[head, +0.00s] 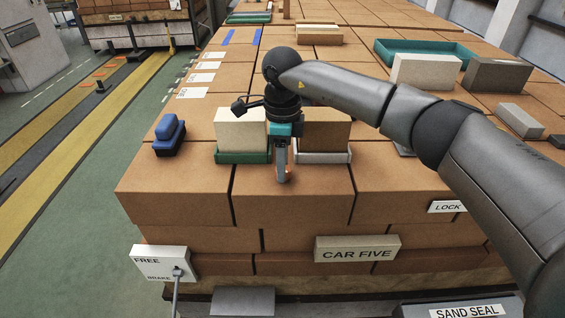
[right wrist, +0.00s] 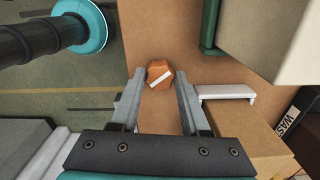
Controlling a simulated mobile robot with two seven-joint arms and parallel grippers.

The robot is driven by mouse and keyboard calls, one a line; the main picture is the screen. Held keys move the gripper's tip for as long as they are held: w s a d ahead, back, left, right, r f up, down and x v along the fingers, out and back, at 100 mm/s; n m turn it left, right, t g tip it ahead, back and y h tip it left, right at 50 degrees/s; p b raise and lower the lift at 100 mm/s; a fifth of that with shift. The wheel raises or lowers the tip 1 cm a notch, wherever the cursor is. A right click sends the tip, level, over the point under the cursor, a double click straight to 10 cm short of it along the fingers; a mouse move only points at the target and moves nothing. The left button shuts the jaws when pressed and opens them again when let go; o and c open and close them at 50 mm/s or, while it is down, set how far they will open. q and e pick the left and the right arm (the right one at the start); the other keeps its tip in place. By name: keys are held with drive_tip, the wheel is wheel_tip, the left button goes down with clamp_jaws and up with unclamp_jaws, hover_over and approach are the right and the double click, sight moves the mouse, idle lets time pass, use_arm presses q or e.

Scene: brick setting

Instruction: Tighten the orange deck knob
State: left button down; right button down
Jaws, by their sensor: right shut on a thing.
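The orange deck knob (right wrist: 160,74) shows in the right wrist view as a faceted orange knob with a white bar across its top. The bar slants up to the right. My right gripper (right wrist: 159,80) has its two grey fingers on either side of the knob and is shut on it. In the head view my right gripper (head: 283,174) points down at the front of the brick deck (head: 190,198), and its fingers mostly hide the knob. My left gripper is not in view.
A cream block in a green tray (head: 240,157) and a brown block in a white tray (head: 322,158) stand close behind the gripper. A blue handled object (head: 169,138) sits to the left.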

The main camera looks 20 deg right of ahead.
drive_tip(key=m, duration=0.6)
drive_tip(key=shift+r, duration=0.1)
drive_tip(key=m+p, duration=0.1)
drive_tip(key=m, duration=0.5)
drive_tip(key=shift+m, duration=0.4)
drive_tip(key=m+p, duration=0.2)
drive_tip(key=m, duration=0.4)
drive_tip(key=shift+d, duration=0.1)
drive_tip(key=m+p, duration=0.2)
drive_tip(key=m, duration=0.4)
drive_tip(key=shift+w, duration=0.1)
drive_tip(key=shift+c, duration=1.9)
unclamp_jaws()
wheel_tip(320, 180, up, 15)
drive_tip(key=b, duration=0.1)
